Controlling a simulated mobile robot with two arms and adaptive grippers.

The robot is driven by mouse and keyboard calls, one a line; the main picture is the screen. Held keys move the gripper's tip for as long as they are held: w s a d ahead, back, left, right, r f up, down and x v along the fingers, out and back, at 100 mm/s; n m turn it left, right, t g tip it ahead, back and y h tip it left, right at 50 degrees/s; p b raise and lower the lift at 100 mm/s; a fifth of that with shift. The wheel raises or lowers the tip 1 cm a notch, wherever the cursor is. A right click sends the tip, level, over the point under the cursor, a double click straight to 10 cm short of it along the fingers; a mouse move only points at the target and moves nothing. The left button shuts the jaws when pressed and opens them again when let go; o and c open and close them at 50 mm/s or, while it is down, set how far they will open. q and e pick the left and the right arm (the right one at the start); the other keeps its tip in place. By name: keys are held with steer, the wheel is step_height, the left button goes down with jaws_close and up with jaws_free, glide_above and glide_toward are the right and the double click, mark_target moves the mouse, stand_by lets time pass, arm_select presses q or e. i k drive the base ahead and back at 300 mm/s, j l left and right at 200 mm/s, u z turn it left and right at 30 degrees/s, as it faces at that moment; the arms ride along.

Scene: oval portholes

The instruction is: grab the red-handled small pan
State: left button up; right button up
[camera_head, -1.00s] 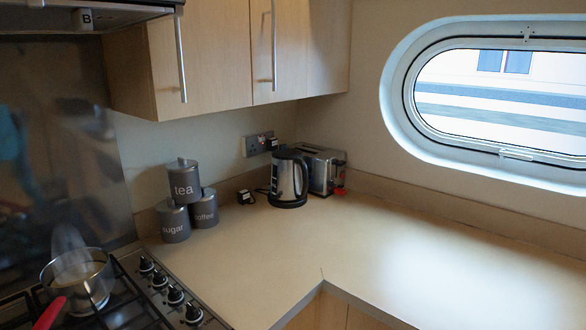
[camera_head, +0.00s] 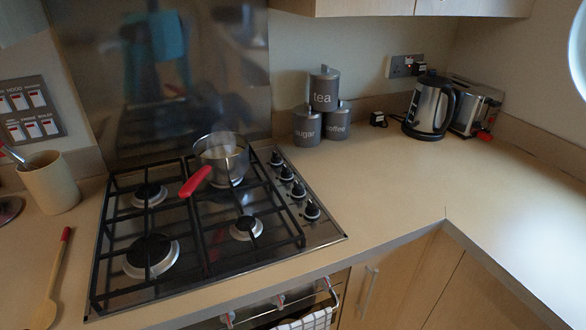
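The small pan (camera_head: 222,160) is a shiny steel saucepan with a red handle (camera_head: 195,182). It sits upright on the back right part of the gas hob (camera_head: 325,238), and its handle points toward the front left. Neither of my grippers shows in the head view.
A utensil cup (camera_head: 50,183) and a wooden spoon (camera_head: 53,275) are left of the hob. Stacked grey canisters (camera_head: 324,90), a kettle (camera_head: 430,107) and a toaster (camera_head: 470,108) stand along the back. The worktop (camera_head: 400,180) right of the hob is clear. An oven rail with a towel (camera_head: 308,321) is below.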

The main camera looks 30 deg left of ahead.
mark_target(222, 155)
steer(key=u, duration=1.3)
steer(key=j+z, duration=0.25)
steer(key=k+l, duration=0.05)
steer(key=l, duration=0.05)
